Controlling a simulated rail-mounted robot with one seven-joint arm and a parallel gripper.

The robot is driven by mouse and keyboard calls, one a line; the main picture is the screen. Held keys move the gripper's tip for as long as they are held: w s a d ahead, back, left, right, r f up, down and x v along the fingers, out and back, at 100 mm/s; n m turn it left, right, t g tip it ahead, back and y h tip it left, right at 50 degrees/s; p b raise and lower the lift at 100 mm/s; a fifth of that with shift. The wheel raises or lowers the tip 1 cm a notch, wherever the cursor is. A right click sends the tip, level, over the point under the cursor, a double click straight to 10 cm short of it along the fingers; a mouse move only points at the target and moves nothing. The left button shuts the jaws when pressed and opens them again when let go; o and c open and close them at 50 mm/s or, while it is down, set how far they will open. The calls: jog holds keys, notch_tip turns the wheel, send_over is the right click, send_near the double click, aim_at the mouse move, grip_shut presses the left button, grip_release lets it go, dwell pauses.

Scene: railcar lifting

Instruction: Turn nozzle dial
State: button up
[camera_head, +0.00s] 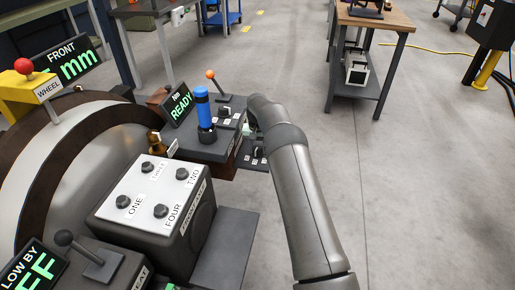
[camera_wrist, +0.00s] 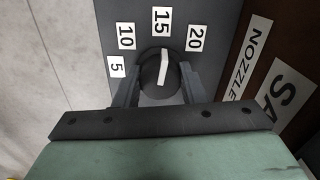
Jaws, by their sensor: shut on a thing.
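The nozzle dial (camera_wrist: 151,74) is a round black knob with a white pointer bar, seen in the wrist view. The bar points up toward the 15 label (camera_wrist: 162,20), tilted slightly. My gripper (camera_wrist: 158,88) has one finger on each side of the dial and is shut on it. Labels 5 (camera_wrist: 117,66), 10 (camera_wrist: 125,36) and 20 (camera_wrist: 196,38) stand around it. A "NOZZLE" label (camera_wrist: 250,55) is on the panel's brown side. In the head view my arm reaches over the panel's right end and partly hides the dial area.
In the head view, a blue-handled control (camera_head: 204,108), an orange-tipped lever (camera_head: 215,84) and a READY display (camera_head: 178,104) stand left of my arm. A white four-knob box (camera_head: 152,188) is nearer. A wooden-topped bench (camera_head: 374,22) stands behind.

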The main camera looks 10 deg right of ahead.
jog(key=o, duration=1)
jog(key=shift+r, duration=0.1)
notch_tip(320, 180, up, 17)
jog(key=p, duration=0.3)
jog(key=shift+r, duration=0.15)
notch_tip(320, 180, up, 11)
jog(key=p, duration=0.4)
send_over(258, 147)
jog(key=s, duration=0.6)
jog(key=s+a+r+n+p, duration=0.1)
jog(key=s+r+p, duration=0.1)
jog(key=s+r, duration=0.4)
jog(key=s+a+r+n+p, duration=0.1)
jog(key=s+r+p, duration=0.25)
jog(key=s, duration=0.45)
jog(key=s+n+p, duration=0.1)
jog(key=s+p, duration=0.5)
jog(key=s, duration=2.3)
jog(key=shift+s+r+n, duration=0.3)
jog(key=shift+s+r, duration=0.05)
